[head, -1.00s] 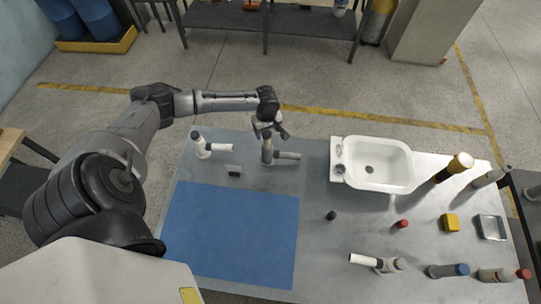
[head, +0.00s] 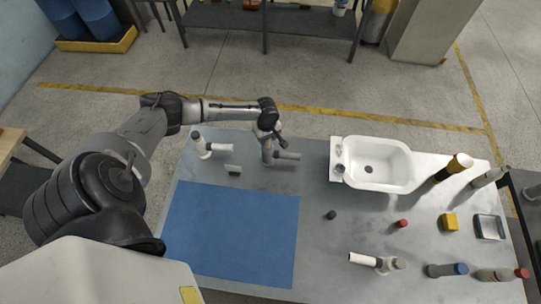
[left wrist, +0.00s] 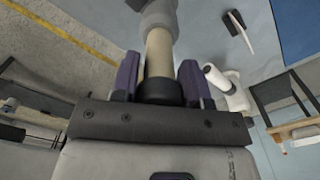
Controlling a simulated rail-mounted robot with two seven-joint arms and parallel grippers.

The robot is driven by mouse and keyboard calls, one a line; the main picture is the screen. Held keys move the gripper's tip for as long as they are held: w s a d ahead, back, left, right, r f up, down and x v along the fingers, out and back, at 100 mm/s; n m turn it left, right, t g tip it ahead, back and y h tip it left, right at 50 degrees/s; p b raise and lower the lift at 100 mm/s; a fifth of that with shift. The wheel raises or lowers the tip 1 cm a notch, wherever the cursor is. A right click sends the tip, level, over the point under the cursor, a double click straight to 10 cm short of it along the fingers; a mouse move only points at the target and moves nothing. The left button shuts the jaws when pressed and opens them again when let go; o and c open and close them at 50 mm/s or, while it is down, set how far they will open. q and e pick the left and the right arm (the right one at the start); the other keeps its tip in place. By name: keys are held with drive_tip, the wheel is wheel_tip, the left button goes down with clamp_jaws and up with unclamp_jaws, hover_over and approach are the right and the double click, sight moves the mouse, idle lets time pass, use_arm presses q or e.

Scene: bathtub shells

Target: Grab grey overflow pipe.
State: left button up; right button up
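The grey overflow pipe (head: 267,153) stands upright near the back edge of the table, with a side branch pointing right. My left gripper (head: 268,130) is over its top. In the left wrist view, the pipe (left wrist: 158,50) runs between the two purple-padded fingers of my left gripper (left wrist: 160,75), and a dark collar sits close to the palm. Narrow gaps show between the pipe's shaft and the fingers, so they look open around it; contact at the collar is unclear. My right gripper is not in view.
A white basin (head: 400,165) is to the right. A blue mat (head: 230,230) lies in front. Bottles and small parts fill the right side.

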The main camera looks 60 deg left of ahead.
use_arm(q)
clamp_jaws()
drive_tip(key=shift+r, duration=0.15)
